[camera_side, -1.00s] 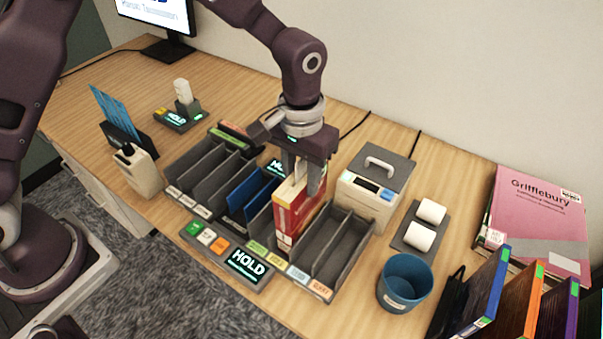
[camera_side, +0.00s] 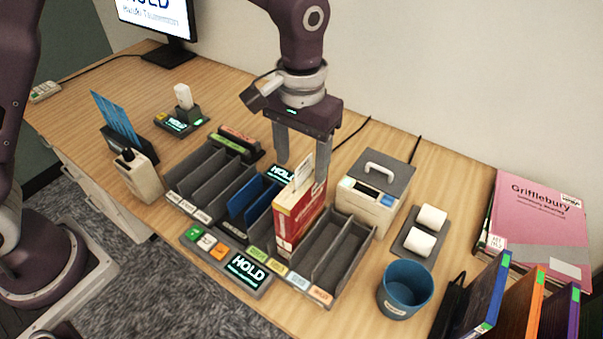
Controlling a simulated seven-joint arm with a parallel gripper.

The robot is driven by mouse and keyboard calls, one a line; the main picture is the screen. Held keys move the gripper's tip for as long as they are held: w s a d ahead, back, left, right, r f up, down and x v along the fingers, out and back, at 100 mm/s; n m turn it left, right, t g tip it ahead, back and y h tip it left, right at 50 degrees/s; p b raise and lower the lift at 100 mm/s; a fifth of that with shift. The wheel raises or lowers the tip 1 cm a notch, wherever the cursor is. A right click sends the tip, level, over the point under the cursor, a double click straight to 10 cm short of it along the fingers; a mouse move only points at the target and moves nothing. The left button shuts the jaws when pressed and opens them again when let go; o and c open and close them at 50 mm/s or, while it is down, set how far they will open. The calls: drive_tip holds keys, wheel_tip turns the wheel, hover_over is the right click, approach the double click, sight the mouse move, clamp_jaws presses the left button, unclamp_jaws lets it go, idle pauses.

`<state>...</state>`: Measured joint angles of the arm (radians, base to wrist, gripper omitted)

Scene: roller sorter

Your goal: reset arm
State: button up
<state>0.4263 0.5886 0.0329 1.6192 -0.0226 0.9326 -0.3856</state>
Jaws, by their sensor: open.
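My gripper (camera_side: 301,162) is open and empty, its two fingers pointing down above the back of the sorter. The grey slotted sorter (camera_side: 335,268) stands in the middle of the desk. A red and cream box (camera_side: 296,212) stands upright in one of its middle slots, with a pale card sticking up from its top. The right finger overlaps the box's top edge in the picture; I cannot tell whether they touch. A blue item (camera_side: 249,198) sits in a slot left of the box.
A button panel with a HOLD display (camera_side: 245,268) lies in front of the sorter. A grey-topped white device (camera_side: 370,205), paper rolls (camera_side: 420,243) and a blue cup (camera_side: 404,288) stand to the right, with books (camera_side: 537,225) beyond.

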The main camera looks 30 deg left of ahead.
drive_tip(key=shift+r, duration=0.25)
drive_tip(key=shift+r, duration=0.1)
drive_tip(key=s+a+r+t, duration=0.3)
drive_tip(key=s+a+r, duration=0.75)
drive_tip(key=r, duration=0.25)
drive_tip(key=s+a+t, duration=0.2)
drive_tip(key=s+a, duration=0.3)
drive_tip(key=s, duration=0.7)
drive_tip(key=shift+a+f+t, duration=0.2)
drive_tip(key=shift+a+t, duration=0.1)
drive_tip(key=shift+a, duration=0.1)
